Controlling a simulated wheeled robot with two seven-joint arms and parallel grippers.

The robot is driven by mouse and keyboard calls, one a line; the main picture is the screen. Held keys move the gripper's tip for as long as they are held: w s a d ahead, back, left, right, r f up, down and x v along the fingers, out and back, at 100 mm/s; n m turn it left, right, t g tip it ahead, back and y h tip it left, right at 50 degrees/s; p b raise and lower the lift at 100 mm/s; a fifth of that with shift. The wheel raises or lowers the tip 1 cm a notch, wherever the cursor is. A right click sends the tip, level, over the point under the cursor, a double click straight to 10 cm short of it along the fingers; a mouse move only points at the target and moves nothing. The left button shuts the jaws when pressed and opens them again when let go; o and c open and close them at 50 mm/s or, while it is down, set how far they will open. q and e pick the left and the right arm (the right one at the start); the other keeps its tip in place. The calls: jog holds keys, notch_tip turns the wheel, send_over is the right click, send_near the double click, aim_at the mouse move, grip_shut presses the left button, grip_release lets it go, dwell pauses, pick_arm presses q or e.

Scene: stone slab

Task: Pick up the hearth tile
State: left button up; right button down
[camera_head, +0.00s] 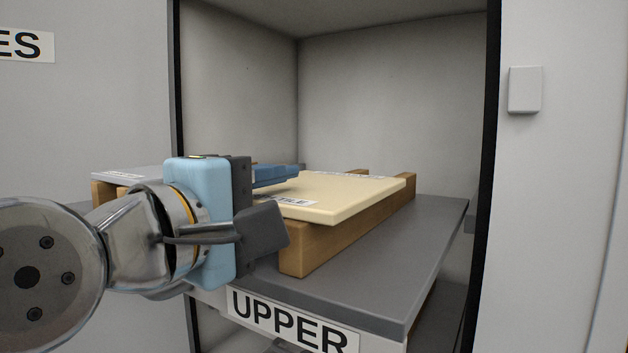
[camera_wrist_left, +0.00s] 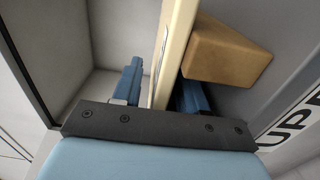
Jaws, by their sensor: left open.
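The hearth tile (camera_head: 345,192) is a flat cream slab with a white label ending in "TILE". It lies level on wooden bearers (camera_head: 345,238), and its near edge overhangs the front bearer end. My left gripper (camera_head: 278,190) is at the tile's near left edge, with one blue finger above the tile; the other finger is hidden in the head view. In the left wrist view, the tile (camera_wrist_left: 175,45) shows edge-on between the two open blue fingers (camera_wrist_left: 160,95), one on each side. I cannot tell whether either finger touches it. My right gripper is not in view.
The bearers stand on a grey shelf (camera_head: 385,270) labelled "UPPER", inside a cabinet with pale walls (camera_head: 390,95) and dark front edges. A greyish slab (camera_head: 120,174) with a label lies to the left, partly behind my arm. The shelf's right side is clear.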

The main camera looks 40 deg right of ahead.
pick_arm(q)
jog(key=shift+d, duration=0.1)
jog(key=shift+c, duration=0.4)
grip_shut()
jog(key=shift+r, duration=0.15)
